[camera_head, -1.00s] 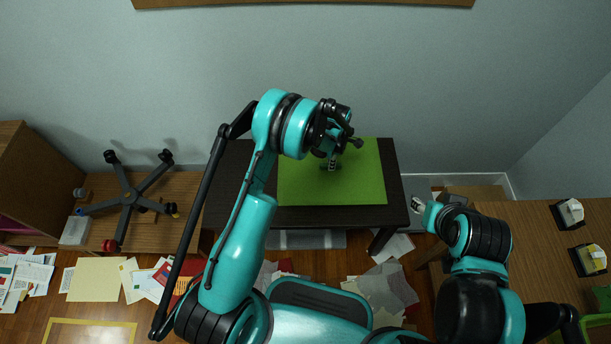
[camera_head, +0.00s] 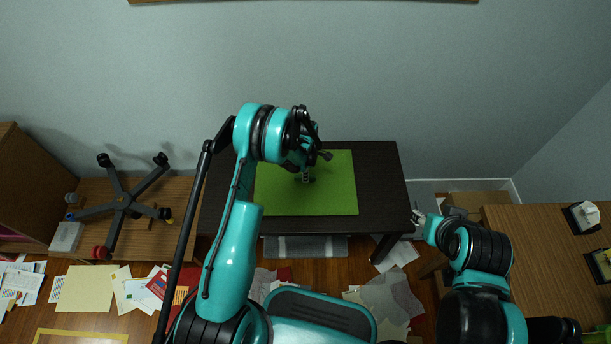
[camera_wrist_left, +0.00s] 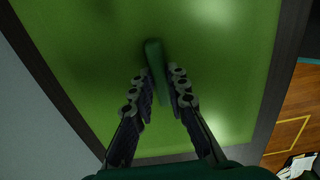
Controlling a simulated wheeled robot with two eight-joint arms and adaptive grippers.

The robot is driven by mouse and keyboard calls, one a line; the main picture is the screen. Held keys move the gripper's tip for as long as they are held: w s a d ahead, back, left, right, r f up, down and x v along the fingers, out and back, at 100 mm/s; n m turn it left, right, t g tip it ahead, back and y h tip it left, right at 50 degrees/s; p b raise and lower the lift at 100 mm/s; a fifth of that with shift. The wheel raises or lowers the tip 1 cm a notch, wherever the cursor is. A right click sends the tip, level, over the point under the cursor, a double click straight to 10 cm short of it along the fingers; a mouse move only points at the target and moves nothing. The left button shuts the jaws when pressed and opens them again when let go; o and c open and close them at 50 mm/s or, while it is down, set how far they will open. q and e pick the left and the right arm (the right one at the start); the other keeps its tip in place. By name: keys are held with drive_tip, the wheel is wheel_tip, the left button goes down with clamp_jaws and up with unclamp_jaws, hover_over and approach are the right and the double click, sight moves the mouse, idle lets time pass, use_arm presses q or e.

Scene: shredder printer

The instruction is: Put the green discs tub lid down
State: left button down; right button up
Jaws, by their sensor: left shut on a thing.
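The green lid (camera_head: 330,198) is a flat square panel over the dark table. In the left wrist view it fills most of the picture, with a green bar-shaped handle (camera_wrist_left: 156,72) standing from its face. I cannot tell whether the lid touches the table. My right gripper (camera_head: 418,218) is small and low at the table's right side, away from the lid; its jaw state is unclear.
The dark table (camera_head: 381,185) is bare to the right of the lid. A wooden desk (camera_head: 545,250) stands at right, with a green thing (camera_head: 602,339) cut off at the corner. A chair base (camera_head: 122,200) lies at left. Papers (camera_head: 385,293) litter the floor.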

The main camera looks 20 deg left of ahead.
use_arm(q)
drive_tip(key=c, duration=1.5)
unclamp_jaws()
